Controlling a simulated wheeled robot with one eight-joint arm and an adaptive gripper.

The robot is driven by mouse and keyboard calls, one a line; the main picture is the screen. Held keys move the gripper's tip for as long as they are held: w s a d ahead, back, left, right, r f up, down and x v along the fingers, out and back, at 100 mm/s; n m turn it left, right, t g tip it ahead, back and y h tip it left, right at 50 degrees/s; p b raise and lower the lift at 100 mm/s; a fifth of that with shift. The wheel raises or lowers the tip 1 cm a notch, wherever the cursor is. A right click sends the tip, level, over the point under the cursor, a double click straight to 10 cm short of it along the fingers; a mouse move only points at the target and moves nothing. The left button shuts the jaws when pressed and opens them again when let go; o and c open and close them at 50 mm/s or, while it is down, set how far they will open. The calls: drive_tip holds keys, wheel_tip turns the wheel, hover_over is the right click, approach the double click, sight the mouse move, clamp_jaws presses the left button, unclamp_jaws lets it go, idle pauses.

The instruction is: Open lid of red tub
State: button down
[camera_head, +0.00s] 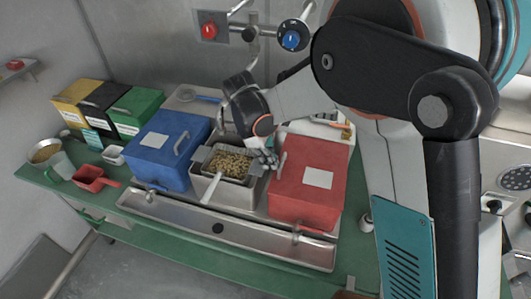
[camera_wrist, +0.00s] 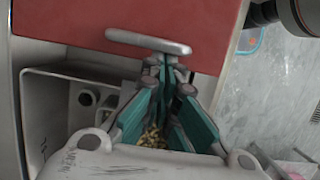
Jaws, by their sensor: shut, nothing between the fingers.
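The red tub (camera_head: 318,200) stands right of the middle of the counter. Its lid (camera_head: 312,158) is down and bears a white label. A grey bar handle (camera_head: 280,166) is on the lid's left side; in the wrist view the handle (camera_wrist: 148,42) crosses the near edge of the red lid (camera_wrist: 200,18). My gripper (camera_head: 272,163) is shut and empty, just left of the handle. In the wrist view my gripper (camera_wrist: 165,62) has its fingertips close together right by the handle; I cannot tell whether they touch it.
A metal bin with beans (camera_head: 230,163) and a scoop stands left of the red tub, below my gripper. A blue tub (camera_head: 165,155) is further left. Yellow, black and green boxes (camera_head: 135,108) stand at the back left. A red scoop (camera_head: 92,178) lies at the counter's left.

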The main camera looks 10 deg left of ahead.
drive_tip(key=shift+d+f, duration=0.1)
drive_tip(key=shift+f, duration=0.25)
drive_tip(key=shift+r, duration=0.15)
